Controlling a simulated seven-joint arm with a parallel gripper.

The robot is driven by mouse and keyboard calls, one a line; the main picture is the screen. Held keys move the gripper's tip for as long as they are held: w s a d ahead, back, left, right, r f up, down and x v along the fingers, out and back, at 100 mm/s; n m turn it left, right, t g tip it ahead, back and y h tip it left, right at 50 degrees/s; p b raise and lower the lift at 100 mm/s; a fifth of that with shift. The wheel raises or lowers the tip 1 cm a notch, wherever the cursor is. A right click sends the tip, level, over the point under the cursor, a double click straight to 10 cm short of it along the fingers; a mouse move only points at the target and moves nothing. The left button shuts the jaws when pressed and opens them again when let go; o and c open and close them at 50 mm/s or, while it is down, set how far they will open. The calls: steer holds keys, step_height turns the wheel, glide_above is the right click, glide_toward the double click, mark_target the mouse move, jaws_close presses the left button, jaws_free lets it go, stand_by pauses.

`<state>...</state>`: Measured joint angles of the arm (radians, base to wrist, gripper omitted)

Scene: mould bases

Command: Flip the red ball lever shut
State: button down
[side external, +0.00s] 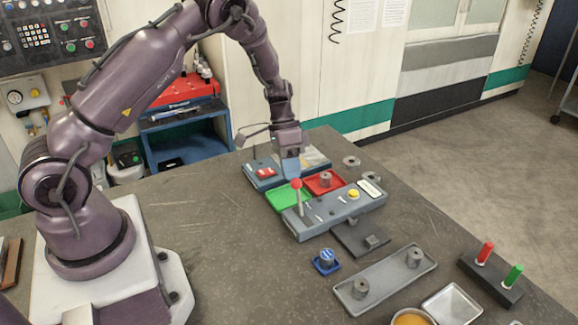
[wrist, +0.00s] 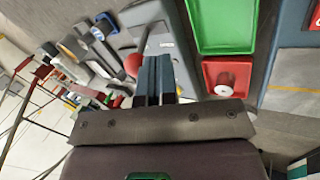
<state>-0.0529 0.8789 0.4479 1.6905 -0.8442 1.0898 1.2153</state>
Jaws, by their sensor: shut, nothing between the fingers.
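The red ball lever (side external: 296,184) stands roughly upright at the left end of a grey-blue control box (side external: 340,212). Its ball tops a pale shaft. My gripper (side external: 291,177) points down just behind the ball, with its bluish fingers shut and empty. In the wrist view the red ball (wrist: 132,65) shows just left of my shut fingers (wrist: 154,62), very close to them. I cannot tell whether they touch.
A green tray (side external: 277,203) and a red tray (side external: 311,185) holding a grey cylinder lie behind the control box. A second box with a red button (side external: 265,173) is farther back. A blue part (side external: 326,262) and a long grey tray (side external: 386,282) sit in front.

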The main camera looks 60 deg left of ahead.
steer(key=shift+d+r, duration=0.1)
steer(key=shift+d+r+y, duration=0.1)
steer(key=shift+d+y, duration=0.1)
steer(key=shift+y, duration=0.2)
steer(key=shift+d+r, duration=0.1)
steer(key=shift+d, duration=0.05)
steer(key=shift+d+r+y, duration=0.25)
steer(key=shift+d+y, duration=0.2)
steer(key=shift+y, duration=0.1)
steer(key=shift+d+r+y, duration=0.2)
steer(key=shift+d+y, duration=0.25)
steer(key=shift+y, duration=0.1)
steer(key=shift+d+r+y, duration=0.15)
steer(key=shift+d+y, duration=1.1)
steer(key=shift+d, duration=0.2)
steer(key=shift+d+r+y, duration=0.1)
steer(key=shift+d+y, duration=1.15)
steer(key=shift+d, duration=0.2)
steer(key=shift+d, duration=0.15)
